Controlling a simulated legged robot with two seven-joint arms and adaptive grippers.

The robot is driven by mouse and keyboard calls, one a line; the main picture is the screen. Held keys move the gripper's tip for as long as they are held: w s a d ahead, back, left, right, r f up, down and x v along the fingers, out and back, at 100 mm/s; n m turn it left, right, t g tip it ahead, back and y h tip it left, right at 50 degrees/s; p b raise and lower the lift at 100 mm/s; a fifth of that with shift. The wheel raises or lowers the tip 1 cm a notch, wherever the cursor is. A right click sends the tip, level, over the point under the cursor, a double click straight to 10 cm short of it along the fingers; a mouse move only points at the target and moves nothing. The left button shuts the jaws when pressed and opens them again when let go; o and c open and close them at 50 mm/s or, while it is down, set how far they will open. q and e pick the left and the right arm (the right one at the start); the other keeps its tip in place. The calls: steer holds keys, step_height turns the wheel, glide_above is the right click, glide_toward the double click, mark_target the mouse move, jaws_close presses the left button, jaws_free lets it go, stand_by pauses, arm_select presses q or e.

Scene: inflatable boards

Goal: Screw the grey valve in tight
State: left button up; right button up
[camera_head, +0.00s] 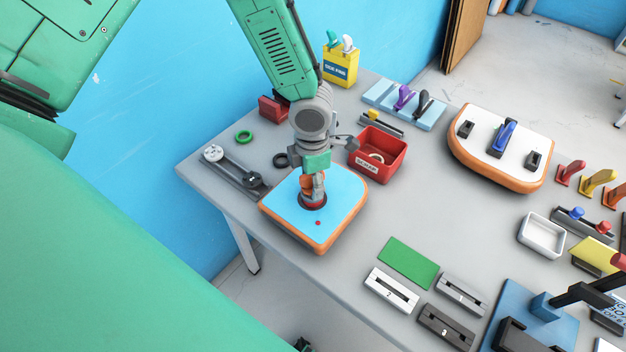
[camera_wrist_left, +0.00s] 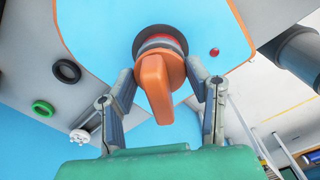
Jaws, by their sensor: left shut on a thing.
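The blue-topped board with an orange edge (camera_head: 338,196) lies on the near left part of the table. It also shows in the wrist view (camera_wrist_left: 95,30). The grey valve (camera_wrist_left: 158,37) sits in the board with a red ring showing around it; an orange tool (camera_wrist_left: 156,88) stands on it and hides part of it. My left gripper (camera_head: 313,182) points down over the board. In the wrist view its fingers (camera_wrist_left: 162,80) are on both sides of the orange tool, and it is shut on it. How deep the valve sits cannot be told. My right gripper is not in view.
A red bin (camera_head: 378,155) stands right of the board. A black ring (camera_head: 281,160), a green ring (camera_head: 243,137) and a grey rail stand (camera_head: 232,168) are at its left. A white-topped board (camera_head: 503,150) lies further right. The green mat (camera_head: 408,263) is empty.

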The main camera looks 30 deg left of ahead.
arm_select(q)
steer(key=m, duration=0.3)
steer(key=o, duration=1.4)
steer(key=shift+r, duration=2.5)
steer(key=n, duration=0.3)
steer(key=shift+n, duration=0.3)
